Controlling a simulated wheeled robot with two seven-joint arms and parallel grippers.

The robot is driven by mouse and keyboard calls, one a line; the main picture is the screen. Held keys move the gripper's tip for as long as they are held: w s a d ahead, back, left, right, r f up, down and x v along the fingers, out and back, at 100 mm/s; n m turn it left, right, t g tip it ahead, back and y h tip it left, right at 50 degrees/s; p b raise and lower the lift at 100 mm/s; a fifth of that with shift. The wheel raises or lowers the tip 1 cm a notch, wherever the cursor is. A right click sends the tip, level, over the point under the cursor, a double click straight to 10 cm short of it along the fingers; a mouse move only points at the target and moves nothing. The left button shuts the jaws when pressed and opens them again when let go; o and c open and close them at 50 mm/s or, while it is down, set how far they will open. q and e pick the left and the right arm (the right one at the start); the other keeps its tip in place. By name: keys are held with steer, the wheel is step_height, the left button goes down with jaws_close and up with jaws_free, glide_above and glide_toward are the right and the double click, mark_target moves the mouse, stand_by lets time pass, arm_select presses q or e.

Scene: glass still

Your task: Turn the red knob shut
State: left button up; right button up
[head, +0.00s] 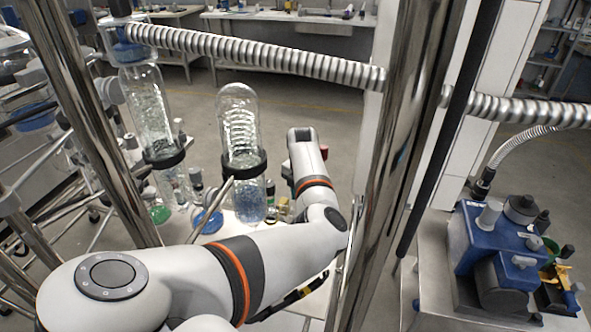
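My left arm comes in from the lower left, crosses the front and bends upward at the middle. Its fingers cannot be seen; they are hidden behind the arm or outside the picture. My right gripper is not in view. A glass column with a coil (240,130) stands just left of the arm's far end, with a second glass column (147,110) further left.
Shiny metal posts (395,130) stand upright close in front, right of my arm. A ribbed metal hose (260,55) runs across above the glass. A blue pump (500,245) sits on a metal cart at the right. Open floor (300,115) lies behind the columns.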

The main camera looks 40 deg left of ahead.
arm_select(q)
jaws_close()
steer(key=m+p, duration=0.1)
steer(key=m, duration=0.1)
steer(key=m+p, duration=0.3)
steer(key=m, duration=0.1)
steer(key=shift+r+p, duration=0.3)
steer(key=shift+f+m+p, duration=0.1)
steer(key=shift+m+p, duration=0.25)
steer(key=shift+m, duration=0.55)
steer(key=shift+f+m, duration=0.1)
steer(key=shift+m, duration=0.3)
steer(key=shift+f, duration=0.15)
steer(key=shift+o, duration=1)
jaws_free()
